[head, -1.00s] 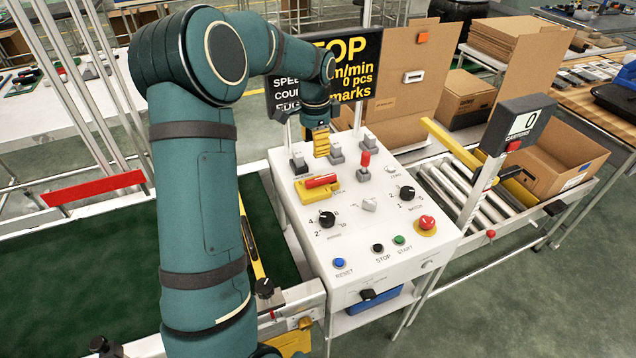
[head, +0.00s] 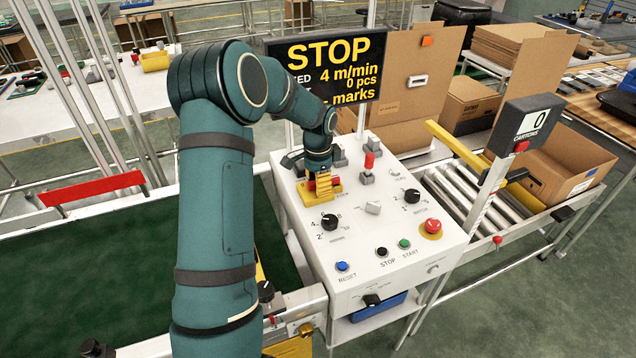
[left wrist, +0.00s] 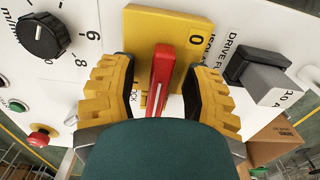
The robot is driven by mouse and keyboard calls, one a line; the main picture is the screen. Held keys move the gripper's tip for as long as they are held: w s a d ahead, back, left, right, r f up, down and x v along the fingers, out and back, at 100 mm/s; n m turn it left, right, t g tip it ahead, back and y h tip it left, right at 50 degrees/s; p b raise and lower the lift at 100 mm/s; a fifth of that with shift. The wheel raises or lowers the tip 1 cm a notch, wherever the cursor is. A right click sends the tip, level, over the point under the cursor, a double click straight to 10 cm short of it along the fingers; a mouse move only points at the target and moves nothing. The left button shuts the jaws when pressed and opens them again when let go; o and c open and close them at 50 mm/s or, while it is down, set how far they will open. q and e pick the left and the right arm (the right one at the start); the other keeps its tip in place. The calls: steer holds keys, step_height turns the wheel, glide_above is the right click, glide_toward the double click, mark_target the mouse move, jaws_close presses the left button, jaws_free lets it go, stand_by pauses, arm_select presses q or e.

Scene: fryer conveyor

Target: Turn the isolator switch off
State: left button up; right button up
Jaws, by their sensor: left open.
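The isolator switch is a red handle (left wrist: 162,75) on a yellow plate (left wrist: 148,32), seen close up in the left wrist view. A "0" mark shows on the plate. In the head view the yellow plate (head: 333,192) sits on the white control panel, with the red handle mostly hidden by my gripper. My left gripper (left wrist: 163,95) is open, its yellow ribbed fingers standing on either side of the red handle. A gap shows on the left side; the right finger is very close to the handle, and contact is unclear. My right gripper is not in view.
Grey switches and a red-topped lever (head: 369,162) stand near the plate. A black knob (head: 329,222) is in front of it, and a red emergency button (head: 432,226) is at the right. A display reading STOP (head: 330,66) rises behind the panel.

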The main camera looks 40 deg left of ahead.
arm_select(q)
jaws_close()
steer(key=shift+n, duration=0.3)
steer(key=n+p, duration=0.1)
steer(key=n, duration=0.2)
steer(key=shift+n+p, duration=0.3)
steer(key=shift+p, duration=0.05)
steer(key=n+p, duration=0.1)
steer(key=n, duration=0.4)
steer(key=shift+a+p, duration=0.15)
steer(key=shift+p, duration=0.25)
steer(key=n+p, duration=0.1)
steer(key=n, duration=0.3)
steer(key=shift+s+n+p, duration=0.1)
steer(key=shift+n+p, duration=0.25)
steer(key=shift+n, duration=0.05)
steer(key=shift+s+a+n+p, duration=0.1)
steer(key=shift+n+p, duration=0.6)
steer(key=shift+n, duration=1.2)
